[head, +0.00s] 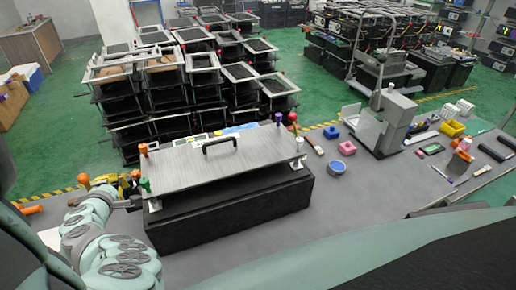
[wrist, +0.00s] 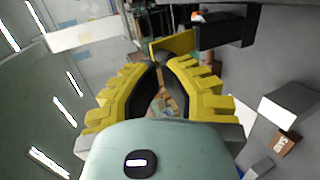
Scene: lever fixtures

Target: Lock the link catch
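A grey plate (head: 220,160) with a black bar handle (head: 220,143) lies on a dark box (head: 235,208) in the head view. Coloured knobs stand at its corners: orange (head: 143,149) and green (head: 145,185) at the left, red (head: 292,117) at the far right. I cannot tell which part is the link catch. My gripper (wrist: 162,64), with yellow fingers, is at the fixture's left end. Its tips are close together in the wrist view, beside a yellow piece (wrist: 172,45) and a black block (wrist: 225,32). Whether they grip the yellow piece is unclear.
On the bench right of the box are pink blocks (head: 347,148), a blue-rimmed round container (head: 337,168) and a grey stand device (head: 385,125). Racks of dark crates (head: 200,75) stand behind the bench. The bench front right of the box is mostly clear.

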